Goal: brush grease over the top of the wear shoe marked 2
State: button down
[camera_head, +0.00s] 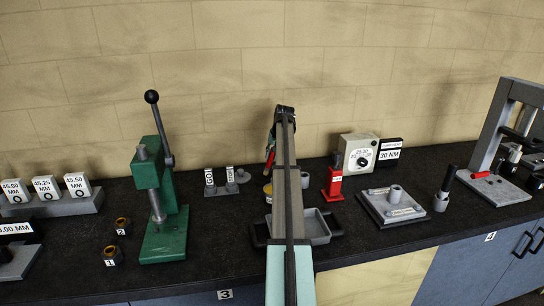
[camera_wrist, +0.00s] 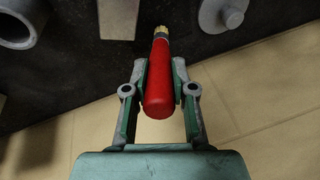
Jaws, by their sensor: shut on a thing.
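My gripper (camera_wrist: 160,75) is shut on the red handle of a brush (camera_wrist: 165,95) in the wrist view. Two small dark pieces with brass-coloured tops, an upper one (camera_head: 122,225) and a lower one (camera_head: 112,254), stand at the left with white number tags. The upper tag looks like 2; the lower is too small to tell.
A green press (camera_head: 158,195) stands between these pieces and my arm. A grey tray (camera_head: 318,226) lies under my arm. A red bottle-like jack (camera_head: 334,180), a dial box (camera_head: 358,153) and a grey plate (camera_head: 391,206) stand to the right. The front left counter has some bare room.

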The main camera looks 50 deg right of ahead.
jog(key=shift+s+d, duration=0.1)
jog(key=shift+d, duration=0.15)
jog(key=shift+s+a+f, duration=0.1)
jog(key=shift+s+a, duration=0.2)
jog(key=shift+s, duration=0.65)
jog(key=shift+s+a, duration=0.3)
jog(key=shift+s, duration=0.65)
notch_tip(320, 180, up, 6)
jog(key=p, duration=0.3)
jog(key=shift+r+p, duration=0.6)
jog(key=shift+r, duration=0.9)
